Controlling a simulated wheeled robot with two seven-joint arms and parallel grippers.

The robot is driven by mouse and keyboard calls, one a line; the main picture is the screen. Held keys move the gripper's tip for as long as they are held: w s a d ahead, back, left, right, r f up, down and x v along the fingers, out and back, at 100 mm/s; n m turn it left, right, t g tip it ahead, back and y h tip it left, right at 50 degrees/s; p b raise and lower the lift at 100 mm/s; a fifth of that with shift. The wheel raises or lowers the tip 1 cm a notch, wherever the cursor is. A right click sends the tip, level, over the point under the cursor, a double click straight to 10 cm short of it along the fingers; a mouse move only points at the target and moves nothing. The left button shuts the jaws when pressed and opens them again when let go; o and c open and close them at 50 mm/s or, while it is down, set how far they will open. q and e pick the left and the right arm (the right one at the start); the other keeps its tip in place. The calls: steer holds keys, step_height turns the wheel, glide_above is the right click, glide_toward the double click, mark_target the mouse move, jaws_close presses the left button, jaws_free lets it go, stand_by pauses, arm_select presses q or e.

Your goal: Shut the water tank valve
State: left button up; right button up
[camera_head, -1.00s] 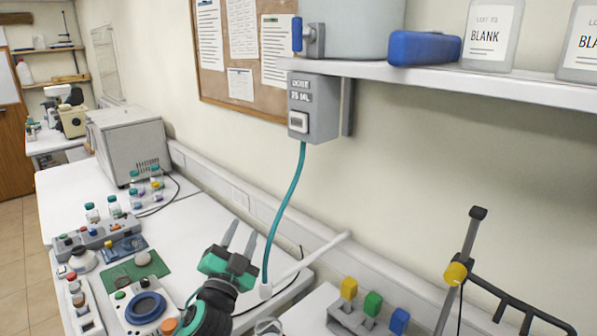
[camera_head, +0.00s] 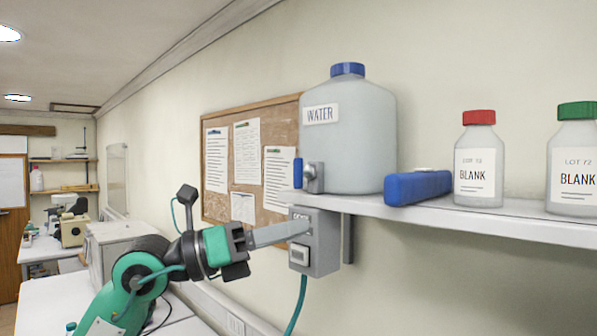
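The water tank (camera_head: 365,140) is a grey translucent jug with a blue cap and a WATER label, standing on the wall shelf. Its valve (camera_head: 313,178) is a grey spigot low on the tank's left side. The valve's blue handle (camera_head: 298,173) points upright. My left gripper (camera_head: 305,230) is below the valve, its grey fingers pointing right, in front of the dose box (camera_head: 322,250). It is apart from the handle. The fingers overlap in this side view, so their gap is hidden. My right gripper is not in view.
The shelf (camera_head: 470,222) also holds a blue block (camera_head: 418,187) and two BLANK bottles, one red-capped (camera_head: 478,165) and one green-capped (camera_head: 578,160). A teal hose (camera_head: 297,305) hangs from the dose box. A cork board (camera_head: 278,125) is behind. Free air lies left of the valve.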

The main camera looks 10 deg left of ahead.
mark_target(295, 170)
arm_select(q)
steer(key=a+r+n+t+y, duration=0.2)
steer(key=a+r+t+y, duration=0.4)
steer(key=a+r+y, duration=0.2)
steer(key=p+x, duration=0.2)
steer(key=x, duration=0.2)
steer(key=p+x, duration=0.2)
steer(key=x, duration=0.2)
steer(key=p+x, duration=0.3)
steer(key=x, duration=0.1)
steer(key=shift+w+a+r, duration=0.15)
steer(key=shift+a+r, duration=0.2)
steer(key=shift+w+d+f+y+p, duration=0.2)
steer(key=shift+w+d+y+p, duration=0.15)
steer(key=shift+w+d, duration=0.25)
steer(key=shift+w+a, duration=0.1)
jaws_close()
